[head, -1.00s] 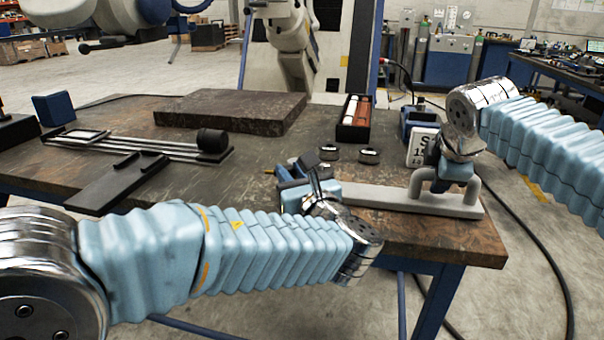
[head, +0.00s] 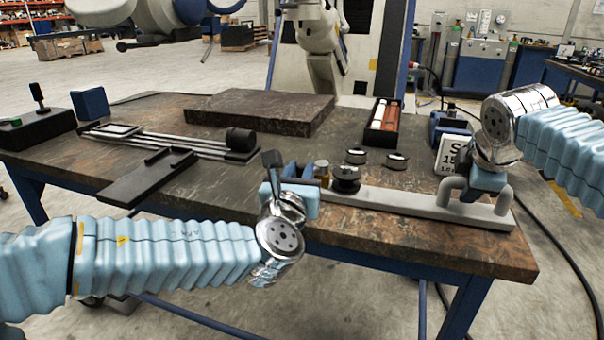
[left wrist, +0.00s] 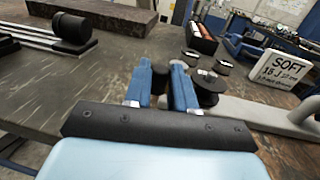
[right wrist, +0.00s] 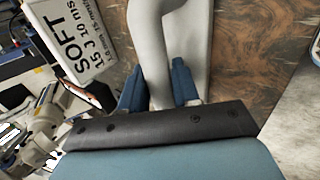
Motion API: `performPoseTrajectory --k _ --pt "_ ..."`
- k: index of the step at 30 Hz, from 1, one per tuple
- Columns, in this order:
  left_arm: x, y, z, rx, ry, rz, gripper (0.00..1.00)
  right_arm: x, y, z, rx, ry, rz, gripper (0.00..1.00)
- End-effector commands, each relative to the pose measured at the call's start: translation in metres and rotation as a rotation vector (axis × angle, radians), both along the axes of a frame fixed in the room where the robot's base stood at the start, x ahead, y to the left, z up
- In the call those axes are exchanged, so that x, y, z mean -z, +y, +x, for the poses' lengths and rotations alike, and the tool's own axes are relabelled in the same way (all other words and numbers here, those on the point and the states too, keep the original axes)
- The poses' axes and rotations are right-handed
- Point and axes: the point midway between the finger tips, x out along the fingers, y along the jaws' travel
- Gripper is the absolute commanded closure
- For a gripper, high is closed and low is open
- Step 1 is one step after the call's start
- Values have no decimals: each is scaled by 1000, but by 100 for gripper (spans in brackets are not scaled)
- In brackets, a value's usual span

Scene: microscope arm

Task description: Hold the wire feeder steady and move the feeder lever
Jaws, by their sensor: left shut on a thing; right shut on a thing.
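The wire feeder is a long grey bar (head: 420,208) along the table's right front edge. It has a grey looped handle (head: 503,200) at its right end and a black round roller (head: 345,180) at its left end. My right gripper (head: 470,190) is shut on the handle, which also shows between its fingers in the right wrist view (right wrist: 152,60). My left gripper (head: 300,182) is at the bar's left end, shut on a dark part, seemingly the feeder lever (left wrist: 160,78). The lever is mostly hidden by the blue fingers.
Two small black discs (head: 356,156) and a box of rolls (head: 384,122) lie behind the bar. A sign reading SOFT (left wrist: 278,68) stands near the handle. A dark slab (head: 260,112), a railed fixture (head: 170,142) and a black plate (head: 150,178) lie to the left.

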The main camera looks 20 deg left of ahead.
Motion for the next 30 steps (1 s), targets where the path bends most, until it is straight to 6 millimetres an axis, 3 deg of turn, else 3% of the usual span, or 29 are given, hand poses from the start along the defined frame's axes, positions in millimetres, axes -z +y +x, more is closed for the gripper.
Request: performPoseTrajectory --k 8,9,14,23,26,30 --pt "1 2 0 -4 2 0 100 -2 -3 1 7 -4 1 100" --pt "1 2 0 -4 2 -1 72 -2 -3 1 7 -4 1 100" --pt "0 1 0 -3 2 0 49 -2 -2 1 5 -4 1 100" --pt "0 0 -2 -1 1 -1 49 -1 -1 0 2 -3 1 100" --pt "0 -2 -11 1 0 -4 49 -1 0 0 2 -3 1 100" --pt "0 -5 -38 1 -2 -4 49 -1 0 0 1 -3 2 100"
